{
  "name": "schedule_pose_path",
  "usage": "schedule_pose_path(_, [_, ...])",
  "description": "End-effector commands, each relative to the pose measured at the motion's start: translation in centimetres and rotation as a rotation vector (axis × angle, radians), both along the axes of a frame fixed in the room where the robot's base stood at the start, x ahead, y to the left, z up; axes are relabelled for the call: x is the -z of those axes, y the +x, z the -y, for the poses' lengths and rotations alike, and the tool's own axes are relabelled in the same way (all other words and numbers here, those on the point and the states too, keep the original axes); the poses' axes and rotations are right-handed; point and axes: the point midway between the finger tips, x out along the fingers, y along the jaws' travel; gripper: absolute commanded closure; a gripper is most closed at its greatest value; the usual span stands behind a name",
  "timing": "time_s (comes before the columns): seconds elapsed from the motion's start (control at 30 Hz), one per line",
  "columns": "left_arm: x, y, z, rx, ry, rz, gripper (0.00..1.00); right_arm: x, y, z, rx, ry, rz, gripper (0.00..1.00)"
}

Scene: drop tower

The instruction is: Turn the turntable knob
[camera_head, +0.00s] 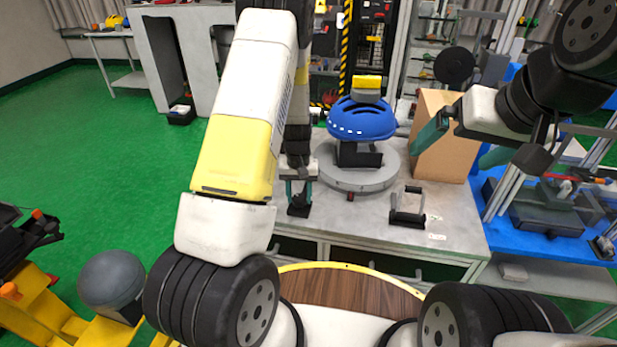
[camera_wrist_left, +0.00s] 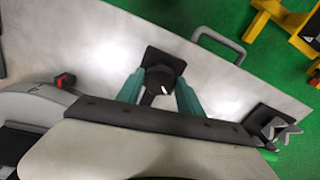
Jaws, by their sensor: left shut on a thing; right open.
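The black turntable knob (camera_wrist_left: 152,98), with a white mark, rises from a square black base (camera_wrist_left: 166,60) on the grey bench; the base also shows in the head view (camera_head: 299,210). My left gripper (camera_head: 299,184) is shut on the knob, with a teal finger on either side in the left wrist view (camera_wrist_left: 158,92). The round grey turntable (camera_head: 350,180) lies just right of it in the head view and carries a blue helmet (camera_head: 362,119) on a black stand. My right gripper (camera_head: 462,143) is open and empty, in the air right of the turntable.
A black-and-grey bracket (camera_head: 408,216) sits front right on the bench. A small red-and-black block (camera_wrist_left: 65,81) is by the turntable edge.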

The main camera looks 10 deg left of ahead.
Motion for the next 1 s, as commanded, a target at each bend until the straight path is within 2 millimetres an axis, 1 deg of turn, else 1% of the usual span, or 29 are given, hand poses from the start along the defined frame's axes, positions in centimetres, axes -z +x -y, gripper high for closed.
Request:
schedule_pose_path(0.2, [-0.02,0.03,0.01,-0.205,0.000,0.001,0.97,0.00,0.00,0.00,0.000,0.000,0.000,0.00])
schedule_pose_path(0.4, [0.00,0.01,0.00,-0.363,0.000,0.000,0.97,0.00,0.00,0.00,0.000,0.000,0.000,0.00])
schedule_pose_path(0.7, [0.03,-0.02,0.03,-0.551,0.000,-0.001,0.97,0.00,0.00,0.00,0.000,0.000,0.000,0.00])
schedule_pose_path(1.0, [0.06,-0.03,0.05,-0.692,0.000,-0.001,0.97,0.00,0.00,0.00,0.000,0.000,0.000,0.00])
